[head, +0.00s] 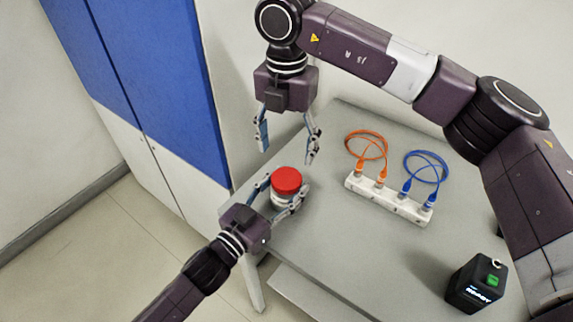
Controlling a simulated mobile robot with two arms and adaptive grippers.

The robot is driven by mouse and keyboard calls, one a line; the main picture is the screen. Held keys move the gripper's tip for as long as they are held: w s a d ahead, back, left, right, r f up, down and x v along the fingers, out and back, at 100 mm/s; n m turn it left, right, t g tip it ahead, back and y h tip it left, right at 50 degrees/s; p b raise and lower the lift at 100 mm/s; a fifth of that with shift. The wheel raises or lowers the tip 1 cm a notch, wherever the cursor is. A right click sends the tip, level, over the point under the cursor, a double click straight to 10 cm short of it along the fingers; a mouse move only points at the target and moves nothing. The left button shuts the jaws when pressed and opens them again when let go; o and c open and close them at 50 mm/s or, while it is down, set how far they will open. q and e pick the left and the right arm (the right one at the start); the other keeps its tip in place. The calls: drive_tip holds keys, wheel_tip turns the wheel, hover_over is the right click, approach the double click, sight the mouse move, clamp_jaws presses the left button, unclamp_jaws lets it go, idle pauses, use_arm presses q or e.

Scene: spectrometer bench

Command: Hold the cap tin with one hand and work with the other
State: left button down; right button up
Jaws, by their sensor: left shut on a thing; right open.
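The cap tin (286,199) is a small white cylinder with a red lid (286,180). It stands upright near the left end of the grey table in the head view. My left gripper (284,196) is shut on the tin, one finger on each side of it. My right gripper (288,146) is open and empty. It points down, above and a little behind the tin, apart from the red lid. Part of the tin's white side is hidden by the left gripper's fingers.
On the grey table (330,255), a white block (389,200) has orange (366,144) and blue (427,166) looped cables plugged in. A black box (476,284) with a green button stands at the front right. A blue and white cabinet (150,80) is at the left. The table's front middle is clear.

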sight(287, 178)
drive_tip(key=shift+m, duration=1)
drive_tip(key=shift+f, duration=0.15)
drive_tip(key=shift+m, duration=0.3)
wheel_tip(287, 178, down, 8)
drive_tip(key=shift+r, duration=0.15)
drive_tip(key=c, duration=1.3)
drive_tip(key=o, duration=1.3)
